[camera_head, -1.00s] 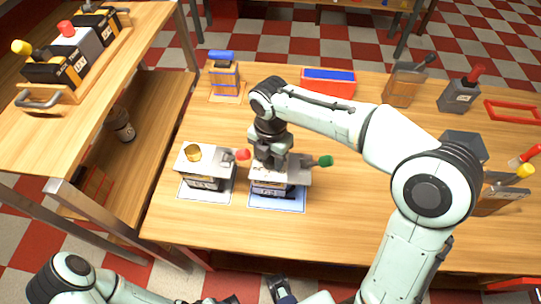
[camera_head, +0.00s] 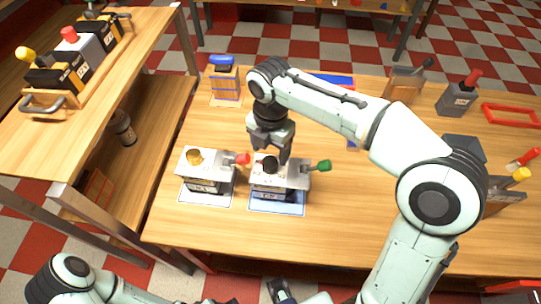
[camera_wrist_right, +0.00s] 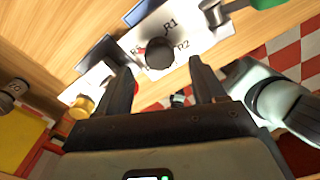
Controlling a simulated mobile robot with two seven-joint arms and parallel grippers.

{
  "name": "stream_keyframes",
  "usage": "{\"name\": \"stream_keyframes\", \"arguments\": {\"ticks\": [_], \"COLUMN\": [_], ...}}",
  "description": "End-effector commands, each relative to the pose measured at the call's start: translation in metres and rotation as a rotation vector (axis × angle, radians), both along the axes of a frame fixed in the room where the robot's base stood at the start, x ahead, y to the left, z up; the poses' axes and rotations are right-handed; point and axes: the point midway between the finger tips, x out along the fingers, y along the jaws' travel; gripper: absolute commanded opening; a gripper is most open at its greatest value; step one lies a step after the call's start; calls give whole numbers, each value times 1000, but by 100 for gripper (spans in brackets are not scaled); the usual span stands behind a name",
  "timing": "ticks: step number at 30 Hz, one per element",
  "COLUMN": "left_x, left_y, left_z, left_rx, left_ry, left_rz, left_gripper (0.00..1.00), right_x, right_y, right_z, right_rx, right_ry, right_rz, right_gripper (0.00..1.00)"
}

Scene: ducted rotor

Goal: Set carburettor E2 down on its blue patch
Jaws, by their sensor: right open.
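Carburettor E2 (camera_head: 275,178), a dark body with a grey top plate, a black knob and a green-tipped lever, stands upright on the blue patch (camera_head: 291,210). Blue border shows in front of and beside its base. My right gripper (camera_head: 269,160) is open just above its knob, apart from it. In the right wrist view the black knob (camera_wrist_right: 159,53) and the plate with R1 and R2 marks lie beyond my two spread fingers (camera_wrist_right: 163,78). My left arm crosses the bottom left of the head view; its gripper is cut off at the lower edge.
A similar carburettor (camera_head: 207,172) with a brass knob and red-tipped lever stands close on the left, on a pale patch. A blue-topped unit (camera_head: 224,82) stands at the back left. Several parts line the table's right side. Bare wood lies in front of both carburettors.

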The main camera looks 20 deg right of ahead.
Motion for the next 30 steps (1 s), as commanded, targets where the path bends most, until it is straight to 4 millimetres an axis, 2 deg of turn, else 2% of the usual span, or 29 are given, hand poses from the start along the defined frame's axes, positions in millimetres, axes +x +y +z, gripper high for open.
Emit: {"name": "stream_keyframes", "arguments": {"ticks": [1, 3, 10, 30], "left_x": [2, 3, 6, 6], "left_y": [0, 0, 0, 0], "left_z": [5, 8, 15, 15], "left_rx": [0, 0, 0, 0], "left_ry": [-2, -3, -7, -7], "left_rz": [0, 0, 0, 0], "left_gripper": [56, 56, 56, 56], "right_x": [1, 1, 0, 0], "right_y": [1, 1, 1, 0], "right_z": [15, 29, 58, 62], "right_rx": [1, 1, 0, 0], "right_ry": [-5, -5, -1, 0], "right_rz": [1, 1, 2, 1], "right_gripper": [69, 69, 69, 69]}}
